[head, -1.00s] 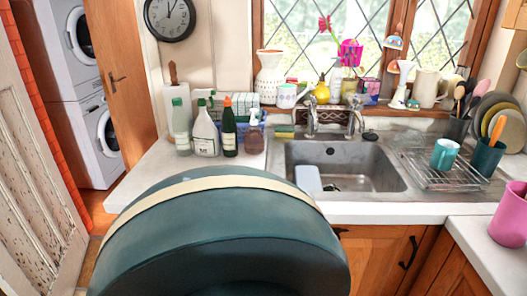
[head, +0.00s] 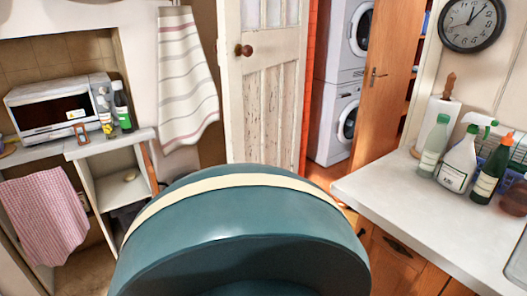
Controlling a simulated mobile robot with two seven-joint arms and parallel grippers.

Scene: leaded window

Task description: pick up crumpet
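A small pale roundish item (head: 130,175) lies on the inner shelf of the white unit at the left in the head view. It is too small for me to tell whether it is a crumpet. I see nothing else that looks like a crumpet. Neither of my grippers shows in the head view. A large teal rounded shape with a cream band fills the bottom middle and hides the floor behind it. It seems to be part of my own body, but I cannot be sure.
A white microwave (head: 62,108) stands on the left counter, with bottles (head: 122,108) beside it. A pink cloth (head: 45,215) hangs below. A panelled door (head: 268,100) stands behind. A white worktop (head: 400,190) with several bottles (head: 460,160) is at the right. Stacked washing machines (head: 340,120) are beyond.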

